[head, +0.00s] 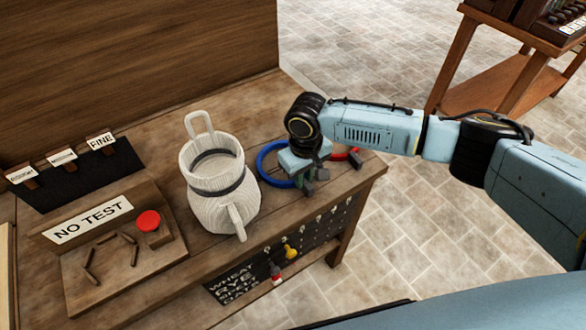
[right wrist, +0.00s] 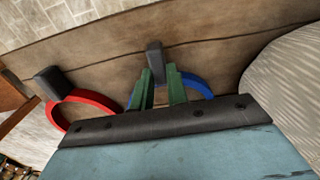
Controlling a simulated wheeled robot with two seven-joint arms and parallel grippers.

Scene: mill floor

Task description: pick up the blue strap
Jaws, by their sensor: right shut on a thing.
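The blue strap (head: 260,164) is a ring lying on the wooden bench top, with a dark grey block on it. My right gripper (head: 308,184) is down over its right side and hides part of the ring. In the right wrist view the green fingers (right wrist: 161,88) stand on either side of the strap's grey block (right wrist: 154,58), shut on it. The blue band (right wrist: 197,84) curves out to the right of the fingers. I cannot tell whether the strap is off the bench. My left gripper is not in view.
A red strap (right wrist: 92,98) with its own dark block lies close beside. A white ribbed jug (head: 218,192) stands left of the blue strap. Further left are a NO TEST sign (head: 88,219) and a red button (head: 148,221). The bench's right edge is near the gripper.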

